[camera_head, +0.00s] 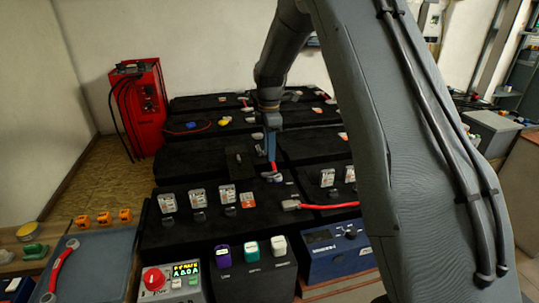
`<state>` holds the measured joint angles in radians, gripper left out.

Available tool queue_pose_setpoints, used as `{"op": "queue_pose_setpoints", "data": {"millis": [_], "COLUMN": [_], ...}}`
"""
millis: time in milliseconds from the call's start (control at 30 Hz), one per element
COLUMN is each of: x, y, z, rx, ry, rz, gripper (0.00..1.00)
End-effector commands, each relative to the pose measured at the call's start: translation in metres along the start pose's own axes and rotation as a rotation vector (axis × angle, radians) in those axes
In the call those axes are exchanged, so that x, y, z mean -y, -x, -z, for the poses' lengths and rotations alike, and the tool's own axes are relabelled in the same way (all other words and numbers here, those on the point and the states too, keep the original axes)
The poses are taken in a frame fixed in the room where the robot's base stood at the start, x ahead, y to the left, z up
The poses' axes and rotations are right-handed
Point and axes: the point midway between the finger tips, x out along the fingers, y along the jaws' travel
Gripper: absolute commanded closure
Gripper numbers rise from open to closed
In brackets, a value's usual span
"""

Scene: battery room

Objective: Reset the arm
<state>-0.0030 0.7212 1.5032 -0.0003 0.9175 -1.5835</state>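My arm (395,130) fills the right half of the head view, and its wrist hangs down over the black battery bank. My gripper (270,150) points downward above the middle of the bank. Its fingers are small and seen edge-on, so I cannot tell whether they are open or shut. A short red piece (274,168) and a small pale part (271,177) show right below the gripper. I cannot tell whether the gripper touches them.
The stepped black battery bank (195,157) carries several grey-white switches (198,197) and a red cable (330,206). A grey control box (172,281) and blue box (337,252) stand in front. A red cabinet (148,105) stands back left.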

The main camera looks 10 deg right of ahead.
Motion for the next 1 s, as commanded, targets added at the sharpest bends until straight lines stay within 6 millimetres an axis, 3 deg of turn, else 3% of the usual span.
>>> {"op": "queue_pose_setpoints", "data": {"millis": [233,367,467,700,900,1000], "x": [0.002,0.025,0.061,0.180,0.281,0.320], "y": [0.001,0.010,0.020,0.037,0.035,0.032], "z": [0.000,0.001,0.002,0.004,0.006,0.006], "rx": [0.000,-0.001,-0.001,-0.006,-0.009,-0.010], "ry": [-0.013,-0.124,-0.304,-0.846,-1.270,-1.427], "rz": [-0.001,-0.002,-0.002,-0.005,-0.006,-0.004], "gripper": [0.72,0.72,0.72,0.72,0.72,0.72]}}
